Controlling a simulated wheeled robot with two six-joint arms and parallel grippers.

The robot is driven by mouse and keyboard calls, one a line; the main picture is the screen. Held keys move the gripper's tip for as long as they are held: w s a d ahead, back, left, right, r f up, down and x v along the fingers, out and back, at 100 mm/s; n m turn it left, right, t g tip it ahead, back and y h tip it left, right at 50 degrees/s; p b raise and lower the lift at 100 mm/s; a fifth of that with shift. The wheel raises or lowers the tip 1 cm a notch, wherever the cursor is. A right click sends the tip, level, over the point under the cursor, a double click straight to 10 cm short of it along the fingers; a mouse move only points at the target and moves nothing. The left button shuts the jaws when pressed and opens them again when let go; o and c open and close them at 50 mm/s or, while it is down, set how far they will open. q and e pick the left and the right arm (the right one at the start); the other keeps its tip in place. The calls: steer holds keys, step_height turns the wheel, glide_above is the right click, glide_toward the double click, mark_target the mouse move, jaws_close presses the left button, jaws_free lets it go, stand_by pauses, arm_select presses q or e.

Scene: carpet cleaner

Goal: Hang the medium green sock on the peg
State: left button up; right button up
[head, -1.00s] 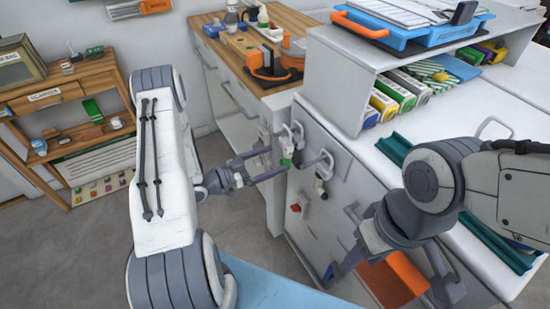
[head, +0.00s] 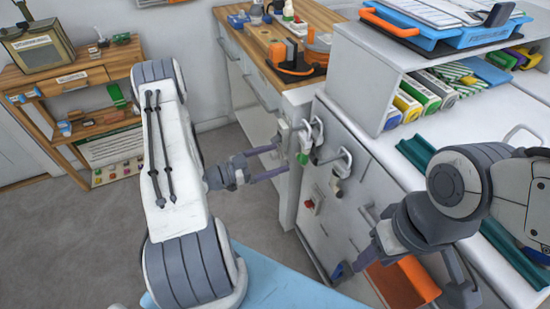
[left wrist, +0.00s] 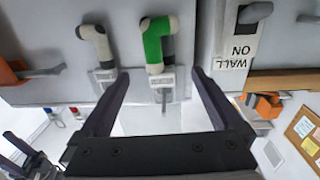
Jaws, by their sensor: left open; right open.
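The green sock (head: 303,158) is at the white peg on the front of the grey cabinet in the head view. In the left wrist view the green sock (left wrist: 155,44) appears to hang at the peg (left wrist: 163,82); that picture is upside down. I cannot tell its size. My left gripper (head: 280,162) is open and empty, its fingers pointing at the sock from a short distance. In the left wrist view the sock lies beyond the gap between the fingers. My right gripper (head: 402,281) is open near the lower front of the cabinet, partly hidden.
A white sock with a grey cuff (left wrist: 98,44) is at a neighbouring peg. An orange bin (head: 408,284) projects below my right wrist. A wood-topped counter (head: 270,80) stands behind. Grey floor (head: 60,245) is open on the left.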

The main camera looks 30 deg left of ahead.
arm_select(q)
steer(key=shift+v, duration=3)
steer(key=shift+d, duration=0.1)
steer(key=w+g+y, duration=0.3)
steer(key=w+y, duration=0.3)
steer(key=w, duration=0.2)
step_height(320, 180, up, 4)
steer(key=n+g+y, duration=0.3)
steer(key=n+y, duration=0.1)
steer(key=y, duration=0.2)
steer(key=s+d+r+m+g+p, duration=0.1)
steer(key=s+d+r+g+p, duration=0.2)
steer(key=s+d+r, duration=0.8)
steer(key=s+d+r+m+g+h+p, duration=0.1)
steer(key=s+d+r+m+g+p, duration=0.1)
steer(key=s+d+r+g+p, duration=0.2)
steer(key=s+d+r+p, duration=0.3)
steer(key=s+d+r, duration=0.4)
steer(key=s, duration=0.5)
steer(key=shift+d+r+g+p, duration=0.2)
steer(key=shift+d+g+p, duration=0.15)
steer(key=shift+d, duration=0.9)
